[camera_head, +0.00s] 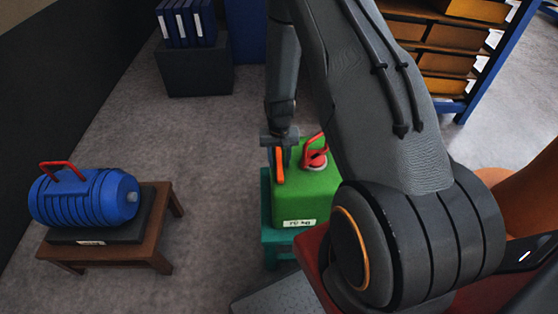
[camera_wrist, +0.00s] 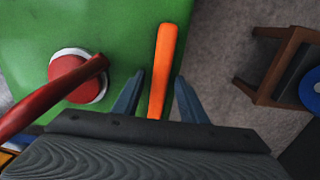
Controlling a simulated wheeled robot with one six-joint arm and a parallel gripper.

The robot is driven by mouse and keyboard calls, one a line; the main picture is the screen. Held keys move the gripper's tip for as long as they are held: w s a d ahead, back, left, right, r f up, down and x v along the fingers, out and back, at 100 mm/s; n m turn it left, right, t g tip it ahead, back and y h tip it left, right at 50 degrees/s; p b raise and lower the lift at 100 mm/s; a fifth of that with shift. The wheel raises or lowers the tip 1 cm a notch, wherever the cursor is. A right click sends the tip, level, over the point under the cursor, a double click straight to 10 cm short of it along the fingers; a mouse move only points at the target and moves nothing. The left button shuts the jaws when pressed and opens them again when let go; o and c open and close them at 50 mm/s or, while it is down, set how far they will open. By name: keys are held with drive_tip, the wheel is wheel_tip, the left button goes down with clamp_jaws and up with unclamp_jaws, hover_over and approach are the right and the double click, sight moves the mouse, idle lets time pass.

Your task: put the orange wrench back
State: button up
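The orange wrench (camera_head: 279,166) is at the left part of the green casting (camera_head: 305,196), below my gripper (camera_head: 279,134). In the wrist view the wrench (camera_wrist: 163,66) lies over the green top near its right edge. It reaches down between the two blue-grey fingers of my gripper (camera_wrist: 159,76). A thin gap shows on each side of it, so the gripper looks open around the wrench. Whether the wrench touches the green top is not clear.
A red handle on a round red knob (camera_head: 315,158) stands on the green casting, close right of my gripper. A teal stand (camera_head: 268,236) carries the casting. A blue ribbed casting (camera_head: 84,198) sits on a brown table (camera_head: 165,240) at left. Shelves (camera_head: 450,62) stand behind.

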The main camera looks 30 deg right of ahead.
drive_tip(key=shift+r, duration=0.1)
wheel_tip(320, 180, up, 11)
drive_tip(key=b, duration=0.3)
drive_tip(key=s+a+r+n, duration=0.2)
drive_tip(key=s+a+r, duration=0.3)
drive_tip(key=s+r, duration=0.3)
drive_tip(key=s+a+r+n+t, duration=0.1)
drive_tip(key=s+a+r+n, duration=0.1)
drive_tip(key=s+a+r, duration=0.3)
drive_tip(key=s+r, duration=0.3)
drive_tip(key=shift+s+a+r+n, duration=0.2)
drive_tip(key=shift+a+r+n, duration=0.1)
drive_tip(key=shift+a, duration=0.05)
idle(0.7)
